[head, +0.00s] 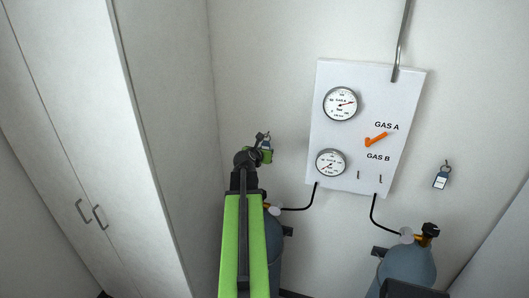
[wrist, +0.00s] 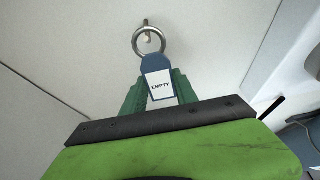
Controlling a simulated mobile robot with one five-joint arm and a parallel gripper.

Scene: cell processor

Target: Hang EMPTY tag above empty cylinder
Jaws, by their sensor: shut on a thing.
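The EMPTY tag (wrist: 160,83) is blue with a white label and a metal ring (wrist: 149,40) on top. My gripper (wrist: 160,100) is shut on its lower part, between green fingers. A small peg (wrist: 147,22) sticks out of the wall at the ring's upper edge; I cannot tell whether the ring is around it. In the head view my gripper (head: 266,154) holds the tag (head: 266,143) by the wall, above the left cylinder (head: 274,250), which my arm partly hides. The right cylinder (head: 408,264) stands below the panel's right side.
A white panel (head: 338,133) carries a GAS A gauge (head: 341,103), a GAS B gauge (head: 331,163) and an orange handle (head: 376,139). Another tag (head: 440,181) hangs on the wall at right. A cabinet (head: 95,150) stands at left. Black hoses (head: 298,208) run below the panel.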

